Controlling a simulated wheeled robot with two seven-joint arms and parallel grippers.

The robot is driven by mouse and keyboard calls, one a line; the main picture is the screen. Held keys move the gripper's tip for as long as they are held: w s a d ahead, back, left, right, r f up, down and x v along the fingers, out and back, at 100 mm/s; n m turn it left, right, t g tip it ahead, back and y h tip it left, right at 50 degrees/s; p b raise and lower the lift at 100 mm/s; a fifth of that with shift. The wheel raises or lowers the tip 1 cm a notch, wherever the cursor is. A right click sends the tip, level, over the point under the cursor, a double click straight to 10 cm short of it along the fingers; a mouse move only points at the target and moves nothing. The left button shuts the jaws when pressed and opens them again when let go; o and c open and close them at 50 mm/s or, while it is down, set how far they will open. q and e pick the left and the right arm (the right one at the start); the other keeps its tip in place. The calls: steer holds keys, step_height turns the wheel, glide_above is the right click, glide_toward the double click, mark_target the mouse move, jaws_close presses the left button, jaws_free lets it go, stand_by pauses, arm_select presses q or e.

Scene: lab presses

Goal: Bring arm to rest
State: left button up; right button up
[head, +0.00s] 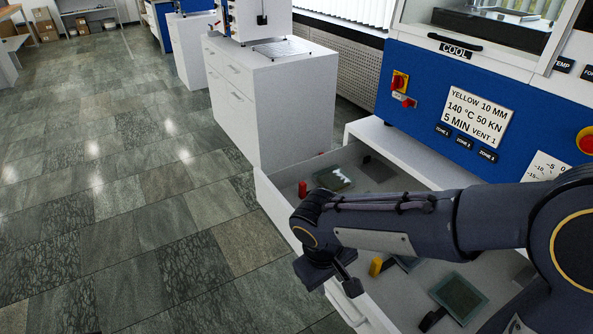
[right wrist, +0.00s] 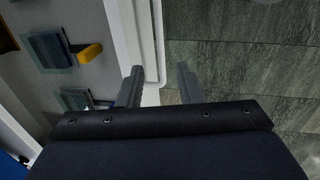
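My right arm reaches in from the right in the head view. Its gripper (head: 340,276) points down over the front edge of an open white drawer (head: 276,199). In the right wrist view the two fingers (right wrist: 160,82) are spread apart, with nothing held between them. The drawer's pale front edge (right wrist: 128,35) and a white handle bar (right wrist: 158,40) lie beyond the fingers. I cannot tell whether the fingers touch them. The handle also shows in the head view (head: 352,313), just below the gripper. My left gripper is not in view.
The drawer holds a red piece (head: 302,189), a yellow piece (head: 376,266) and framed plates (head: 459,298). The blue press (head: 420,98) stands behind it, with a sign and switches. Another white cabinet (head: 262,95) stands farther back. The tiled floor (head: 120,190) at left is clear.

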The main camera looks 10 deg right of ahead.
steer(key=s+d+r+m+t+y, duration=0.55)
steer(key=s+d, duration=0.25)
steer(key=s, duration=0.4)
step_height(320, 180, up, 13)
steer(key=p, duration=1.2)
steer(key=shift+a+f+m+g, duration=0.15)
steer(key=shift+m+g, duration=0.2)
steer(key=shift+s, duration=0.1)
